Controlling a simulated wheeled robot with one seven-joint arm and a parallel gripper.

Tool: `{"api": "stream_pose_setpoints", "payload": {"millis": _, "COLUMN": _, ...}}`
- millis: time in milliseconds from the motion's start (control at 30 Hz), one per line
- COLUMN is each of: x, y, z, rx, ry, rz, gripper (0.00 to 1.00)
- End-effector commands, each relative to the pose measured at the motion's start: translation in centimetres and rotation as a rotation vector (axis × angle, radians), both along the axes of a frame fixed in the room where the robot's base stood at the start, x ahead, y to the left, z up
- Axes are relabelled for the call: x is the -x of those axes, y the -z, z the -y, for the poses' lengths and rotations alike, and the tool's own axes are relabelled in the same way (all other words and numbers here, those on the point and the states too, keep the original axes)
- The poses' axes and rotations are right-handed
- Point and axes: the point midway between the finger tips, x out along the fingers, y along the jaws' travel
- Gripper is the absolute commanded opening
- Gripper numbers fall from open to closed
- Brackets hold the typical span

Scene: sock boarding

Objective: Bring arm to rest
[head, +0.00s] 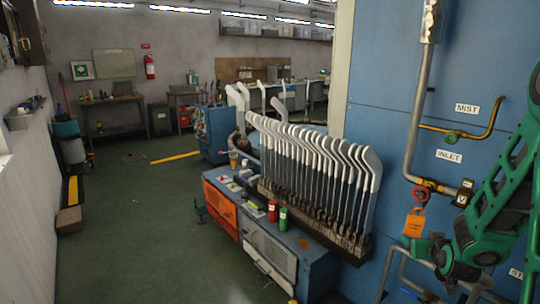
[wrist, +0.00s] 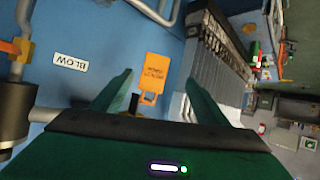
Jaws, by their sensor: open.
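My gripper (wrist: 158,79) shows in the wrist view with its two green fingers spread apart and nothing between them. Behind the gap an orange tag (wrist: 155,69) hangs near the blue panel (wrist: 100,35); I cannot tell how far it is from the fingertips. In the head view my green arm is bent at the right edge, in front of the blue panel (head: 385,120). I cannot make out the fingers clearly there.
A rack of grey-white sock boards (head: 320,165) stands left of the panel, on a blue cabinet (head: 310,262). Pipes, a red-handled valve (head: 420,193) and the orange tag (head: 415,224) are close to my arm. Open green floor (head: 140,220) lies at left.

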Motion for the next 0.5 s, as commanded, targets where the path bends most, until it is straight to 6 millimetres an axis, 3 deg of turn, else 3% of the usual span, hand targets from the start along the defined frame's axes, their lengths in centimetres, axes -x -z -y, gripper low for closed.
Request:
{"api": "stream_pose_setpoints", "payload": {"millis": 267, "x": 6.4, "y": -2.0, "z": 0.5, "rx": -0.064, "ry": 0.059, "rz": -0.267, "gripper": 0.68}}
{"api": "stream_pose_setpoints", "payload": {"millis": 500, "x": 14.4, "y": -4.0, "z": 0.1, "rx": -0.161, "ry": 0.146, "rz": -0.491, "gripper": 0.68}}
